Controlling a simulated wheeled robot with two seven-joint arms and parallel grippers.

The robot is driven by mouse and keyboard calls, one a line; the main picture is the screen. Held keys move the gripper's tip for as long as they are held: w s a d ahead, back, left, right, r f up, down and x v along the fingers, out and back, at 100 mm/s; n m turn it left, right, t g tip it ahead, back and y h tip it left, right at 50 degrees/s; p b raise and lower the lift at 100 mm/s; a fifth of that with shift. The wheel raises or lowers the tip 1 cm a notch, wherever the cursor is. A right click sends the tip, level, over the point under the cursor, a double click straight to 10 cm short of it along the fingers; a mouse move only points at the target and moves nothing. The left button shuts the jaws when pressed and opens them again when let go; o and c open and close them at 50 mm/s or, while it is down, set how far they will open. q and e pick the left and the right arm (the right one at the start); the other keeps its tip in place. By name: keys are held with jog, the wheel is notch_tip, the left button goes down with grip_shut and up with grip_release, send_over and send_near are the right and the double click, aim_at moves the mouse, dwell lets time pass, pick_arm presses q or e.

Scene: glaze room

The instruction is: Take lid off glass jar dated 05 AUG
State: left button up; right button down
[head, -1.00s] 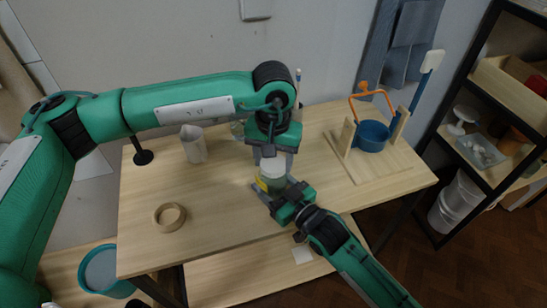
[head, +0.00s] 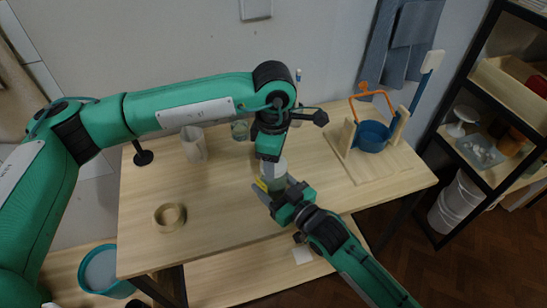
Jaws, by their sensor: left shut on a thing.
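A glass jar (head: 277,183) with a greenish body and a yellow label stands near the middle of the table. The date on its label is too small to read. My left gripper (head: 270,172) points down over the jar and is shut on its pale lid, mostly hidden by the fingers. The lid appears still at the jar's mouth; I cannot tell if there is a gap. My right gripper (head: 274,190) reaches in from the front right, its fingers on both sides of the jar's body, seemingly shut on it.
Another glass jar (head: 240,130) stands behind, near the wall. A white pitcher (head: 194,144) and a tan ring (head: 170,216) are on the left of the table (head: 225,205). A blue pot (head: 373,136) with an orange handle sits in a wooden stand at right.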

pick_arm(q)
jog(key=n, duration=0.4)
jog(key=shift+n, duration=0.4)
jog(key=n, duration=1.3)
jog(key=shift+n, duration=0.4)
jog(key=n, duration=0.2)
jog(key=shift+n, duration=0.4)
jog(key=n, duration=0.7)
jog(key=shift+r+n, duration=0.1)
jog(key=shift+n, duration=0.2)
jog(key=shift+w, duration=0.1)
jog(key=shift+r, duration=0.1)
